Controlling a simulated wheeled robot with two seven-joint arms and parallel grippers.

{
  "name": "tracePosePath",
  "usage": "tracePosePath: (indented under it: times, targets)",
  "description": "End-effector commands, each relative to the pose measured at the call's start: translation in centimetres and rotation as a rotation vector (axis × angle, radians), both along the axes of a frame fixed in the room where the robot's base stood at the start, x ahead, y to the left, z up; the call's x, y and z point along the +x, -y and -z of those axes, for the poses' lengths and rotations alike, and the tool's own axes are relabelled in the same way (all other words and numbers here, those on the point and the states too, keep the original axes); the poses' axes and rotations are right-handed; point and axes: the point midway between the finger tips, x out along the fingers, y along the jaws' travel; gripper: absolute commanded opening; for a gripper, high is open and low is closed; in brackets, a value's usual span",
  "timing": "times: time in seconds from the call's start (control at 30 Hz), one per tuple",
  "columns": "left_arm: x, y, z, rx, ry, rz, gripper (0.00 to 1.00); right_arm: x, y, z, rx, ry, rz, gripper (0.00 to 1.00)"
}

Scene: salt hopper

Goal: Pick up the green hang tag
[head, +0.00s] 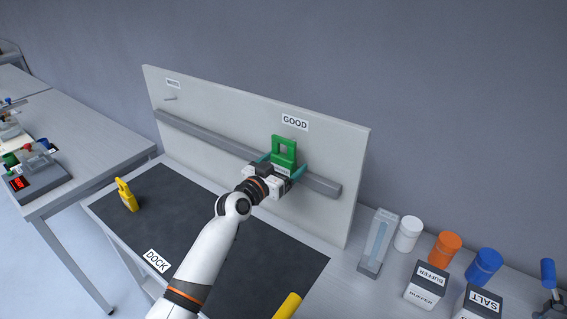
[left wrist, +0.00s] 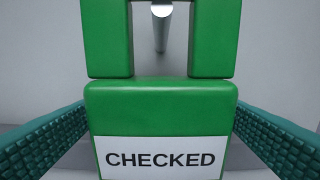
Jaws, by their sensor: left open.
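The green hang tag (head: 284,150) hangs on the upright white board under the GOOD label. In the left wrist view the tag (left wrist: 160,108) fills the middle, with a white CHECKED label on its lower part and a peg (left wrist: 161,30) showing through its top opening. My left gripper (head: 282,167) is open in front of the tag. Its teal fingers stand on either side of the tag's lower part, with a gap showing on each side. The gripper hides the tag's lower part in the head view. My right gripper is not in view.
A grey rail (head: 205,141) crosses the board (head: 230,111) behind the gripper. A second peg (head: 171,98) at the board's left is empty. A yellow object (head: 127,196) stands on the dark mat (head: 180,215). Jars and boxes, including a SALT box (head: 478,304), stand at right.

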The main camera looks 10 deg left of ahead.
Motion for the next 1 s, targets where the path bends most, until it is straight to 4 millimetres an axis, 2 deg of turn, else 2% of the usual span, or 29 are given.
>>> tracePosePath:
  times: [0.03,0.37,0.67,0.83,1.0]
  targets:
    - [0.0,0.0,0.0,0.000,0.000,0.000,0.89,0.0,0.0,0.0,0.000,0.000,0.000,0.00]
    - [0.0,0.0,0.0,0.001,0.000,0.000,0.36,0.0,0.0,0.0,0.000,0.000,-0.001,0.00]
    - [0.0,0.0,-0.3,0.002,0.001,0.001,0.36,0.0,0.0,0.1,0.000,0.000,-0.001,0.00]
    - [0.0,0.0,-1.7,0.001,0.004,0.001,0.36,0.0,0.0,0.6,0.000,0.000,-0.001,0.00]
    - [-2.8,-1.1,-1.2,0.003,0.001,0.000,0.36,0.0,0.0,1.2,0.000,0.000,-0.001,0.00]
